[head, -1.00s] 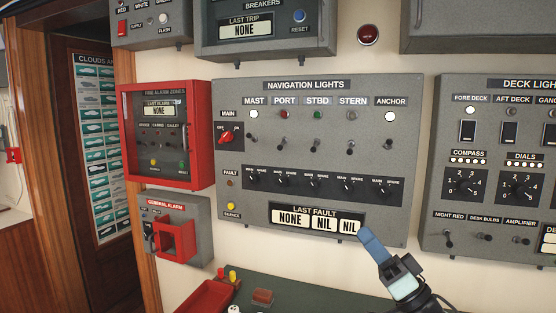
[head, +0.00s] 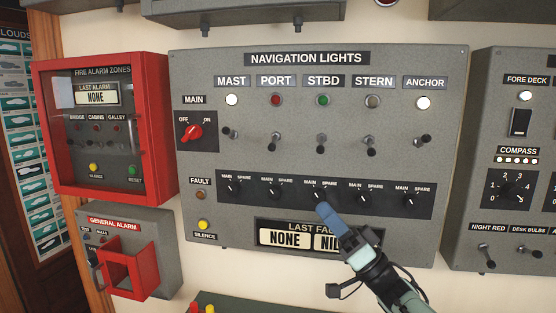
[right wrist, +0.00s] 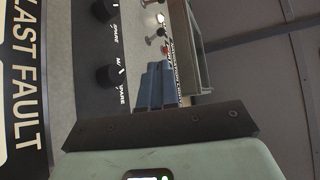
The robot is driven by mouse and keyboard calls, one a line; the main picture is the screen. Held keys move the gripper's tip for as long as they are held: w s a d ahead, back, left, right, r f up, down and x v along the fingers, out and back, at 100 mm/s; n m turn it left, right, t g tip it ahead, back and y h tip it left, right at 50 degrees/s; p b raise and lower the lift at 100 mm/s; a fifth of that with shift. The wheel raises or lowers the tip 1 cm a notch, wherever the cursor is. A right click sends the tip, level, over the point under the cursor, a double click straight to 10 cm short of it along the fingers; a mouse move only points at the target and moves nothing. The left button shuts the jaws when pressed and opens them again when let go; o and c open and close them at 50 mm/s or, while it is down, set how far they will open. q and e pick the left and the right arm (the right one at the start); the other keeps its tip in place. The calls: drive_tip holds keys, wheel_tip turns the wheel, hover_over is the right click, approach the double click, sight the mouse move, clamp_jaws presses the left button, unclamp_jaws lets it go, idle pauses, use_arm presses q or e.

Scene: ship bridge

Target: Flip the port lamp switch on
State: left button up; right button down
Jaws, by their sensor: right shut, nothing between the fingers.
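The port lamp switch (head: 275,142) is a small dark toggle on the grey navigation lights panel (head: 340,54), below the PORT label and a red lamp (head: 275,100). Its lever tip appears to point down. My right gripper (head: 322,208) has blue fingers, shut and empty. In the head view it overlaps the panel at the row of MAIN/SPARE knobs, below and to the right of the port switch and apart from it. In the right wrist view the shut blue fingers (right wrist: 158,84) point along the panel face; which toggles show there is unclear. My left gripper is not in view.
Neighbouring toggles for mast (head: 231,134) and starboard (head: 321,145) flank the port switch. A red main rotary switch (head: 191,132) sits to the left. The red fire alarm box (head: 105,70) juts out at the left. The panel face between the toggles and knobs is clear.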

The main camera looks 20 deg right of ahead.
drive_tip(key=p, duration=0.5)
approach(274, 142)
drive_tip(key=w+a+r, duration=0.2)
drive_tip(key=shift+a+r, duration=0.25)
drive_tip(key=shift+a, duration=0.1)
drive_tip(key=shift+w+a+r+p, duration=0.3)
drive_tip(key=shift+w+p, duration=0.05)
drive_tip(key=shift+w, duration=0.15)
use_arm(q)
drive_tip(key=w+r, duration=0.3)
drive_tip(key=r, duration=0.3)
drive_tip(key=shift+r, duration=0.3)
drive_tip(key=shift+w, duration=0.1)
use_arm(e)
drive_tip(key=shift+s, duration=0.1)
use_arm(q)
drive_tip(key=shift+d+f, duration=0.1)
use_arm(e)
drive_tip(key=shift+a, duration=0.15)
